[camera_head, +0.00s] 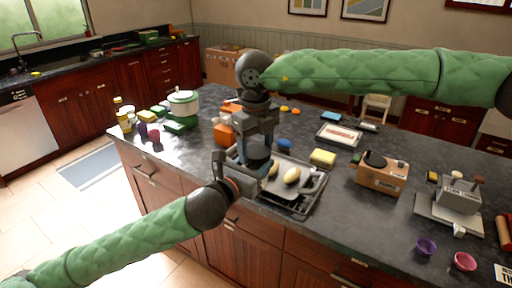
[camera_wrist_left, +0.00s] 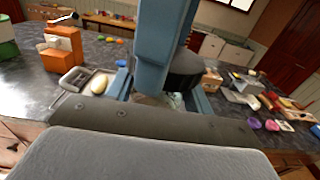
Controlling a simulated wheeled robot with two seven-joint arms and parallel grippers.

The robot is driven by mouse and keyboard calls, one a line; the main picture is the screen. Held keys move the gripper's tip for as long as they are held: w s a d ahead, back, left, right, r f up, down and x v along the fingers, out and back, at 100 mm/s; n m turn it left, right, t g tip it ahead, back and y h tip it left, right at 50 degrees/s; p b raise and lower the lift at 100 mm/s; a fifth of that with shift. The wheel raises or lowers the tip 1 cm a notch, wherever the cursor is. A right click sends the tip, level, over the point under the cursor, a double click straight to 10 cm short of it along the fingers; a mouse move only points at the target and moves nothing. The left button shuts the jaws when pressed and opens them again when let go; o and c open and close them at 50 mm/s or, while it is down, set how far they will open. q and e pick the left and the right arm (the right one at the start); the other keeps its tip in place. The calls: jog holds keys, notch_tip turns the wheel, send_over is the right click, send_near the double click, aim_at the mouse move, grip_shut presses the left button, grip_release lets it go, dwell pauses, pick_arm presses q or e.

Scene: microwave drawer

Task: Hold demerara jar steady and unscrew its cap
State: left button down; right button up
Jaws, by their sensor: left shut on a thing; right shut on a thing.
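The demerara jar (camera_wrist_left: 176,100) shows only in part in the left wrist view, low between the blue fingers of my left gripper (camera_wrist_left: 162,98). A wide dark cap (camera_wrist_left: 187,70) sits above it. My right gripper (camera_head: 258,148) reaches down from above and is shut on the cap; one of its blue fingers covers much of the cap and jar in the left wrist view. In the head view my left gripper (camera_head: 246,168) comes in from the front left, shut on the jar. The jar is mostly hidden there by both grippers.
A grey tray (camera_head: 300,208) with yellow oval items lies beside and behind the grippers on the dark counter. A yellow sponge-like block (camera_head: 323,158), a cardboard box (camera_head: 380,176) and a grey scale-like device (camera_head: 450,212) stand to the right. An orange object (camera_head: 224,134) stands behind.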

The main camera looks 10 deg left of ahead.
jog(key=n, duration=0.5)
jog(key=shift+r, duration=0.45)
jog(key=shift+c, duration=0.2)
jog(key=shift+r, duration=0.65)
jog(key=shift+r, duration=0.1)
dwell(0.4)
